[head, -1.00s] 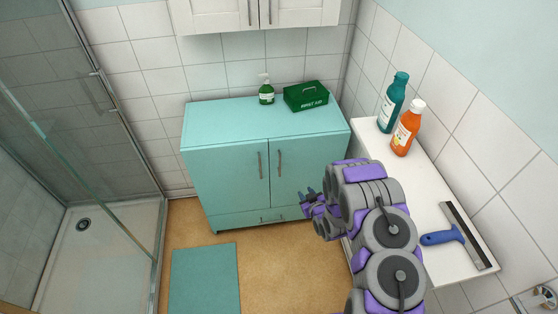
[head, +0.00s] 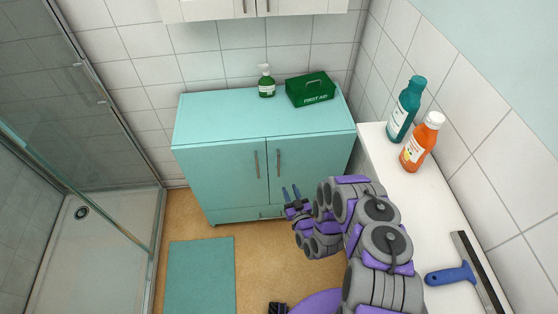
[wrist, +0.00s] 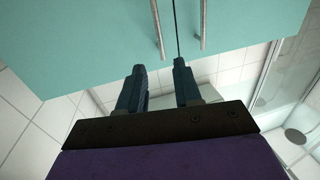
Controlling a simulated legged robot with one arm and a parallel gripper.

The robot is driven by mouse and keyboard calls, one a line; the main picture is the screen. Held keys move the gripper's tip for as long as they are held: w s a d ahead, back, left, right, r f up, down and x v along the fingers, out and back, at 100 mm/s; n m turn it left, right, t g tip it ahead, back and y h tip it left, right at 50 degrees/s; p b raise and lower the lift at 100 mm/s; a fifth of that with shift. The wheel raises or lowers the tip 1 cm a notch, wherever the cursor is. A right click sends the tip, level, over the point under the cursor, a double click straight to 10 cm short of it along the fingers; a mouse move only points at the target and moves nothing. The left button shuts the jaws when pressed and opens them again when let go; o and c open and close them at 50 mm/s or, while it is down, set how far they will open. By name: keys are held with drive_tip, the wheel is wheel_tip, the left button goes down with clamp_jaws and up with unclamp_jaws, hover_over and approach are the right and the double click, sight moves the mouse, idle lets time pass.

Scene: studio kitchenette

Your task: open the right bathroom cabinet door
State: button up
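The turquoise bathroom cabinet's right door (head: 315,160) is closed, with a vertical metal handle (head: 279,163) near its inner edge. My gripper (head: 292,192) is in front of that door, a little below and right of the handle, with its two fingers apart and nothing between them. The wrist view appears upside down relative to the head view. There, the right door's handle (wrist: 157,28) is at upper middle, beyond the open fingers and apart from them. The left door's handle (wrist: 203,25) is to its right.
The closed left door (head: 222,175) is beside it. A soap bottle (head: 266,82) and a first aid box (head: 310,90) stand on the cabinet top. A white counter (head: 390,165) with bottles is on the right. The floor by the teal mat (head: 200,272) is clear.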

drive_tip(key=shift+b+x, duration=1.2)
drive_tip(key=shift+x, duration=6.85)
clamp_jaws()
